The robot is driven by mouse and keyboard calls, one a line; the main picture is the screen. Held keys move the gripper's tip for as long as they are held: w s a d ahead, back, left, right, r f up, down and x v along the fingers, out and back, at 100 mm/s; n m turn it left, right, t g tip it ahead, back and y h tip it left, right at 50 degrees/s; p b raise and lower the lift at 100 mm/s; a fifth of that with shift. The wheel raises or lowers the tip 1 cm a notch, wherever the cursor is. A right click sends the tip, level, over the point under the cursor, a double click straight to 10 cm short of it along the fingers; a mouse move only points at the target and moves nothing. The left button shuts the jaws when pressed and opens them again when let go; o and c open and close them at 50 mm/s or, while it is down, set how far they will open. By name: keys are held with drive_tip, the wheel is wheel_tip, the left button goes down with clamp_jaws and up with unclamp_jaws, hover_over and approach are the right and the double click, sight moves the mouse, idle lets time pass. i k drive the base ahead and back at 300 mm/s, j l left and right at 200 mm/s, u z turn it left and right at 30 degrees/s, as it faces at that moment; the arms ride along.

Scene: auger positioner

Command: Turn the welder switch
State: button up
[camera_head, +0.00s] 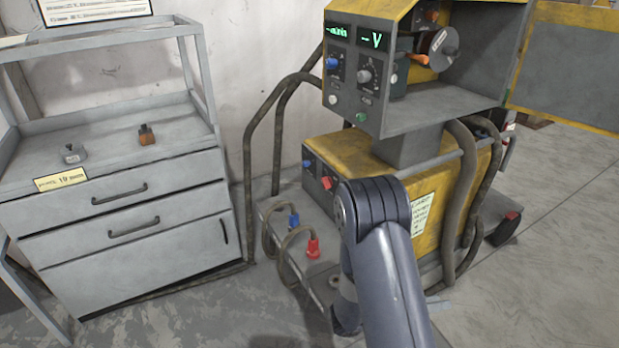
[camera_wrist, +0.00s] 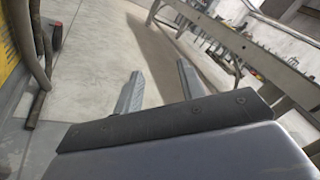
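The welder (camera_head: 447,170) is a yellow and grey machine on a wheeled cart, right of centre in the head view. Its upper panel carries green displays, a blue knob (camera_head: 333,63), a grey knob (camera_head: 366,76) and small white and green buttons. Its lower front has a blue control (camera_head: 307,164) and a red control (camera_head: 328,183). I cannot tell which of these is the switch. My gripper (camera_wrist: 160,67) is open and empty in the wrist view, its two fingers apart over floor. In the head view my arm hides it and part of the lower welder.
Cables with blue (camera_head: 294,221) and red (camera_head: 313,248) plugs rise from the cart. The open yellow door (camera_head: 565,65) extends right. A long metal bench (camera_wrist: 235,55) shows in the wrist view.

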sight(327, 183)
drive_tip(key=i+j+u, duration=0.1)
drive_tip(key=i+j, duration=0.6)
drive_tip(key=i+j+u, duration=0.1)
drive_tip(key=i+j, duration=0.55)
drive_tip(key=i, duration=0.3)
